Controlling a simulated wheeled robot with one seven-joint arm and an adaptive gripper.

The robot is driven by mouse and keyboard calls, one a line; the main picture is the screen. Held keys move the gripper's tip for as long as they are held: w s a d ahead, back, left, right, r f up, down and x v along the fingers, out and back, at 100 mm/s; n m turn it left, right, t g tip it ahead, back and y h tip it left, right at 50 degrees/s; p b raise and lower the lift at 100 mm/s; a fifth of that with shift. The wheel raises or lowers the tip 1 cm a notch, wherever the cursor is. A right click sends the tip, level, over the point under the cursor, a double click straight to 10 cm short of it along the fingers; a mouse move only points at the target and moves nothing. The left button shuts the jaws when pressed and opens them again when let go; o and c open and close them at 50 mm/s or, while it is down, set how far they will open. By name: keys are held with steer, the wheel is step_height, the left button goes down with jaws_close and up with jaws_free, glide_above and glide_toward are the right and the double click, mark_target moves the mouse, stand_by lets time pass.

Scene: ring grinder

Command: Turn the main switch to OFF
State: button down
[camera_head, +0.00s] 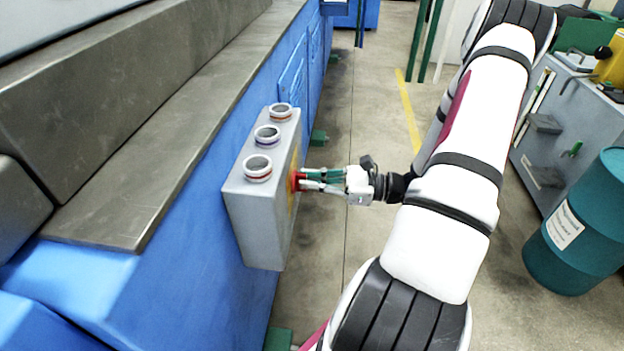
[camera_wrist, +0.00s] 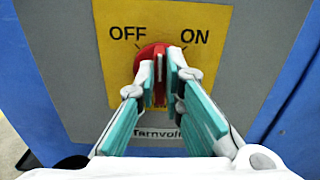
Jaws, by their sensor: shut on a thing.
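The main switch is a red rotary knob (camera_wrist: 143,62) on a yellow plate (camera_wrist: 115,78) marked OFF on the left and ON on the right. In the head view its red edge (camera_head: 294,181) shows on the right face of the grey box (camera_head: 251,220). My gripper (camera_wrist: 162,75) is shut on the knob's raised grip, with a finger on each side. The grip looks roughly upright between the two labels, but the fingers hide part of it. In the head view my gripper (camera_head: 304,180) reaches the switch from the right.
Three rings (camera_head: 267,135) stand on top of the grey box, which is at the side of a blue machine (camera_head: 185,255). A teal barrel (camera_head: 575,245) and a grey cabinet (camera_head: 560,130) stand at the right. Bare floor (camera_head: 360,110) shows between.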

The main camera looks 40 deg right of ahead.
steer(key=shift+s+a+f+n+b, duration=0.1)
steer(key=shift+n+b, duration=0.35)
steer(key=shift+n, duration=1.65)
steer(key=shift+s+a+f+n+b, duration=0.1)
steer(key=shift+n+b, duration=0.3)
steer(key=shift+n, duration=1.7)
steer(key=c, duration=1.7)
jaws_free()
steer(key=shift+r, duration=0.1)
steer(key=v, duration=1.2)
steer(key=shift+d, duration=0.15)
